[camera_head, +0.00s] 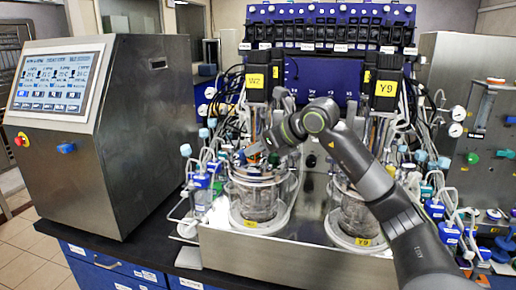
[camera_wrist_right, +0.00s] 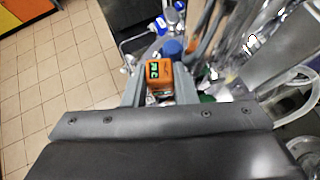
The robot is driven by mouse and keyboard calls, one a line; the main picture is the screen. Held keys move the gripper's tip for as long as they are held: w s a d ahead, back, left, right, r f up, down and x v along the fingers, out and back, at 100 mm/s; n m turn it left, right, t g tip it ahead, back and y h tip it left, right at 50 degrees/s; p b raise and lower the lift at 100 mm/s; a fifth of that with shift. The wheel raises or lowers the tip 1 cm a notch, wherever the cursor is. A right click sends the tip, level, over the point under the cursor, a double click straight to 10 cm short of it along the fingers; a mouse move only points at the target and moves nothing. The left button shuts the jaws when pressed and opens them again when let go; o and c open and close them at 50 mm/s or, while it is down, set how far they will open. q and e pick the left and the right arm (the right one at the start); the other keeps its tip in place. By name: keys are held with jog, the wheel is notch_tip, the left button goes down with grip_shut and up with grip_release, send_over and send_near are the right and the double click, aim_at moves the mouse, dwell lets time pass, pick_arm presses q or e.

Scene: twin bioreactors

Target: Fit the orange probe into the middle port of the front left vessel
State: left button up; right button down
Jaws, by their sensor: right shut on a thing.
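The front left vessel (camera_head: 258,203) is a clear glass vessel with a crowded metal head plate, set in a pale ring on the steel base. My right gripper (camera_head: 246,154) reaches in from the right and is over the left part of that head plate. In the right wrist view my right gripper (camera_wrist_right: 160,82) is shut on the orange probe (camera_wrist_right: 159,72), whose orange block with a dark label shows between the two grey fingers. The probe's lower end and the middle port are hidden, so I cannot tell whether they touch. My left gripper is not in view.
A second glass vessel (camera_head: 357,216) stands to the right, partly behind my right arm. A steel control cabinet with a screen (camera_head: 60,80) stands at the left. Tubes, cables and blue-capped fittings (camera_head: 202,181) crowd the vessel's left side. Tiled floor (camera_wrist_right: 50,70) shows in the wrist view.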

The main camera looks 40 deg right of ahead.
jog(key=shift+f, duration=0.15)
jog(key=c, duration=1.3)
grip_release()
jog(key=shift+c, duration=0.2)
jog(key=shift+o, duration=1.2)
jog(key=shift+a, duration=0.2)
jog(key=shift+w, duration=0.1)
jog(key=shift+r, duration=0.2)
